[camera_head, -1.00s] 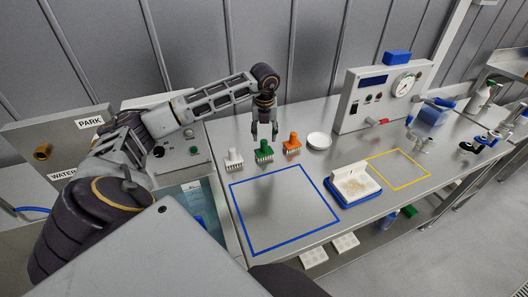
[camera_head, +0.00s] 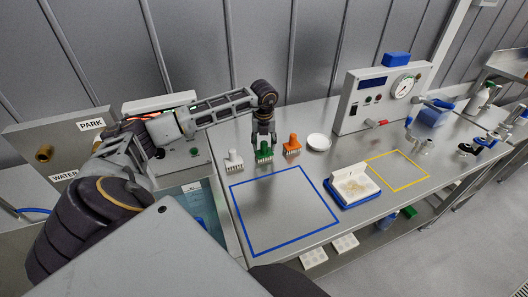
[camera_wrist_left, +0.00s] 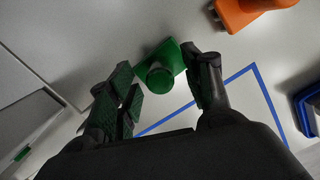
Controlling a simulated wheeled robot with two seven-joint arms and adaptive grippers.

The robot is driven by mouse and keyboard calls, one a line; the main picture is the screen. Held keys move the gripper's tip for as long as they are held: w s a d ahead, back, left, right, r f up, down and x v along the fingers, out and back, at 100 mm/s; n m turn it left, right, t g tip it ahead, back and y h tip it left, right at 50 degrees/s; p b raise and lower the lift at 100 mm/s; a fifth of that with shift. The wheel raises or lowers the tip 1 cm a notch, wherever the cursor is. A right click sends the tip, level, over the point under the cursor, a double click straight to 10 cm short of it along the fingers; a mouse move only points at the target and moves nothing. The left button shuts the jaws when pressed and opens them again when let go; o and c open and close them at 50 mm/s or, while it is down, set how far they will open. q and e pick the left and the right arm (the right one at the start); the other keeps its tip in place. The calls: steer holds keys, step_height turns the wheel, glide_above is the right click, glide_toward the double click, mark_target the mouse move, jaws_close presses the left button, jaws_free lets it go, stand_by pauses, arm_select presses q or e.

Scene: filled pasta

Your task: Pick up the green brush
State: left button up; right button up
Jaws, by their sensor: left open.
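The green brush (camera_head: 264,153) stands upright on the steel table, between a white brush and an orange brush. Its round handle top and part of its base show in the left wrist view (camera_wrist_left: 160,76). My left gripper (camera_head: 263,140) points straight down over the green brush, with its fingers at the height of the handle. In the left wrist view the left gripper (camera_wrist_left: 165,85) is open, with one finger on each side of the handle and visible gaps. The lower part of the brush is partly hidden by the fingers in the head view. My right gripper is not in view.
The white brush (camera_head: 234,161) stands to the left and the orange brush (camera_head: 292,146) close on the right. A white dish (camera_head: 318,142) lies farther right. A blue-edged tray (camera_head: 354,186) sits beside the blue square outline. The area inside the blue outline (camera_head: 283,250) is clear.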

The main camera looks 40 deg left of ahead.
arm_select(q)
steer(key=shift+f, duration=0.55)
steer(key=shift+c, duration=1.9)
steer(key=c, duration=0.4)
jaws_close()
steer(key=shift+a+r, duration=0.1)
steer(key=shift+r, duration=0.4)
step_height(320, 180, up, 7)
steer(key=shift+f+b, duration=0.1)
steer(key=shift+b, duration=0.2)
steer(key=shift+r, duration=1.05)
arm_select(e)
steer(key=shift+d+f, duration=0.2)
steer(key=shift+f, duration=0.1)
